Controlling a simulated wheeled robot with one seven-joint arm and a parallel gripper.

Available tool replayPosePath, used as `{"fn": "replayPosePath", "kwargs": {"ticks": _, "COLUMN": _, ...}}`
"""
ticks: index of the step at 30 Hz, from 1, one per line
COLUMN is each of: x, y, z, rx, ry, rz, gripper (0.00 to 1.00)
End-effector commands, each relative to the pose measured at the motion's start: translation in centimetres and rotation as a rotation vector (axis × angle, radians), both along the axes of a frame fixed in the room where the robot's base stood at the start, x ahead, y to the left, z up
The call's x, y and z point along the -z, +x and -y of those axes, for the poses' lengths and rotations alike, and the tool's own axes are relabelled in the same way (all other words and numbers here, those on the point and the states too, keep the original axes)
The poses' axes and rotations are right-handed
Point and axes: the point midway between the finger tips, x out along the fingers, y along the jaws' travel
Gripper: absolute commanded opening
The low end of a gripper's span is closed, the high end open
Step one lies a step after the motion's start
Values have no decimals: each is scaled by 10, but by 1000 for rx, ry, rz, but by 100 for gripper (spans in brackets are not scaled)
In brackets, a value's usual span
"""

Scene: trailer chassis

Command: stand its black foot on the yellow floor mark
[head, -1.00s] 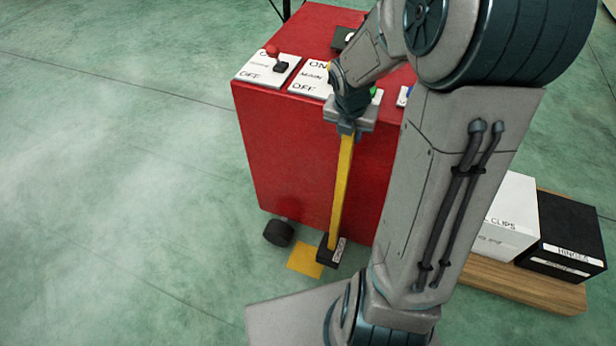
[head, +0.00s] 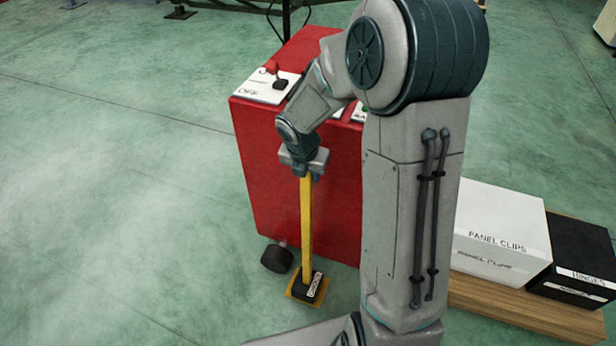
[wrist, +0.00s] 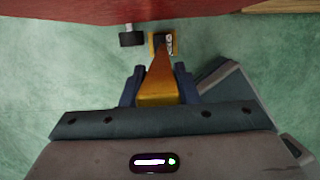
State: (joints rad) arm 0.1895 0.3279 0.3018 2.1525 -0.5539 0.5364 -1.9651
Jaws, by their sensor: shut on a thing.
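My gripper (head: 304,172) is shut on the top of a long yellow bar (head: 307,222), which stands about upright. The bar's black foot (head: 310,288) carries a white label and is at its lower end. The foot covers much of the yellow floor mark (head: 292,293), whose edges show around it. I cannot tell whether the foot touches the floor. In the wrist view the yellow bar (wrist: 157,85) runs from between my fingers down to the foot (wrist: 165,43), with yellow mark (wrist: 153,42) showing around it.
A red cabinet (head: 262,160) with ON/OFF switch plates stands right behind the bar. Its black caster (head: 277,258) is just left of the foot. A white box (head: 500,235) and a black box (head: 580,260) sit on a wooden pallet (head: 530,312) at right. Floor at left is clear.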

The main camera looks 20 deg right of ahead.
Motion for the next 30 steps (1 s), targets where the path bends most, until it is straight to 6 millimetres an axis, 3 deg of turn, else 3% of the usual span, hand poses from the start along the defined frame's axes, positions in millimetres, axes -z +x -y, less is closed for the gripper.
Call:
{"fn": "replayPosePath", "kwargs": {"ticks": 11, "x": 6, "y": 1, "z": 0, "rx": -1, "ry": 0, "rz": 3, "gripper": 0}}
{"fn": "replayPosePath", "kwargs": {"ticks": 12, "x": 7, "y": 0, "z": 0, "rx": -1, "ry": -1, "rz": 2, "gripper": 30}}
{"fn": "replayPosePath", "kwargs": {"ticks": 14, "x": 7, "y": 0, "z": 0, "rx": -1, "ry": -1, "rz": 2, "gripper": 47}}
{"fn": "replayPosePath", "kwargs": {"ticks": 15, "x": 7, "y": 0, "z": 0, "rx": -1, "ry": -1, "rz": 2, "gripper": 49}}
{"fn": "replayPosePath", "kwargs": {"ticks": 24, "x": 3, "y": 1, "z": 0, "rx": -1, "ry": 0, "rz": 3, "gripper": 49}}
{"fn": "replayPosePath", "kwargs": {"ticks": 30, "x": -26, "y": -5, "z": -4, "rx": 0, "ry": 0, "rz": 6, "gripper": 49}}
